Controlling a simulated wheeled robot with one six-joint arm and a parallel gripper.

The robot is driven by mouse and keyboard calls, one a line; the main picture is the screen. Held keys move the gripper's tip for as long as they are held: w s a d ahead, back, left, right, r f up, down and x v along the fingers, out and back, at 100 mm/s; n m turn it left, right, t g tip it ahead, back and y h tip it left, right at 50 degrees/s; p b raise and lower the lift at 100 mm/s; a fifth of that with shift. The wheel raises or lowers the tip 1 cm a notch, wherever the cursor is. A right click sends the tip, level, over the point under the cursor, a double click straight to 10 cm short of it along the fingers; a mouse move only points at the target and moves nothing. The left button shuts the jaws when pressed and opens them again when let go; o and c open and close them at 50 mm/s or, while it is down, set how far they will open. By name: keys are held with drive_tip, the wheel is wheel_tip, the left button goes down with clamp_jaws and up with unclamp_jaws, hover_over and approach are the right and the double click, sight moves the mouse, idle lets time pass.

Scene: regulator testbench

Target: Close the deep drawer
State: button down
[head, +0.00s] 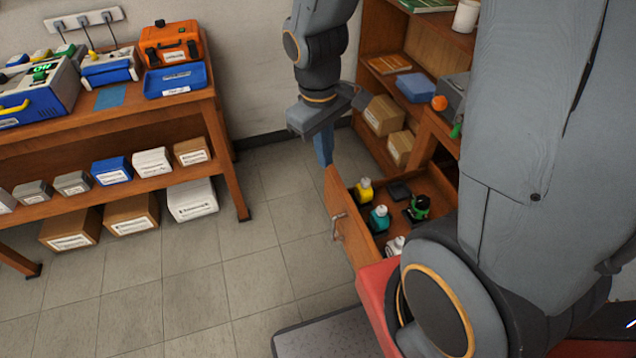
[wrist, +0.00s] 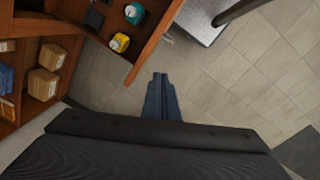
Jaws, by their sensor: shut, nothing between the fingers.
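The deep drawer (head: 347,222) stands pulled out of a wooden desk in the head view, its front panel and metal handle (head: 337,226) facing left. Inside it are a yellow-capped bottle (head: 364,191), a teal bottle (head: 379,218), a green and black item (head: 418,208) and a white item (head: 395,246). The drawer (wrist: 150,48) also shows at the top of the wrist view, with the yellow (wrist: 120,42) and teal bottles. My gripper (head: 324,155) is shut and empty, pointing down just beyond the drawer's far front corner. In the wrist view its blue fingers (wrist: 160,80) are together, apart from the drawer.
A wooden bench (head: 115,130) with devices, an orange case (head: 171,43) and a blue tray (head: 176,82) stands at left. A shelf (head: 375,90) with boxes stands behind the drawer. Tiled floor (head: 235,270) between bench and drawer is clear. A grey platform (head: 325,335) lies in front.

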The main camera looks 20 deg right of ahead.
drive_tip(key=w+a+f+n+h, duration=0.2)
drive_tip(key=w+a+f+n, duration=0.15)
drive_tip(key=f+n, duration=0.25)
drive_tip(key=w+a+f+n+h, duration=0.1)
drive_tip(key=w+a+f+n, duration=0.1)
drive_tip(key=w+f+n, duration=0.35)
drive_tip(key=d+f+n+p, duration=0.1)
drive_tip(key=d+f+p, duration=0.2)
drive_tip(key=d+f, duration=0.4)
wheel_tip(320, 180, down, 3)
drive_tip(key=shift+s+d+f, duration=0.2)
drive_tip(key=shift+s, duration=0.05)
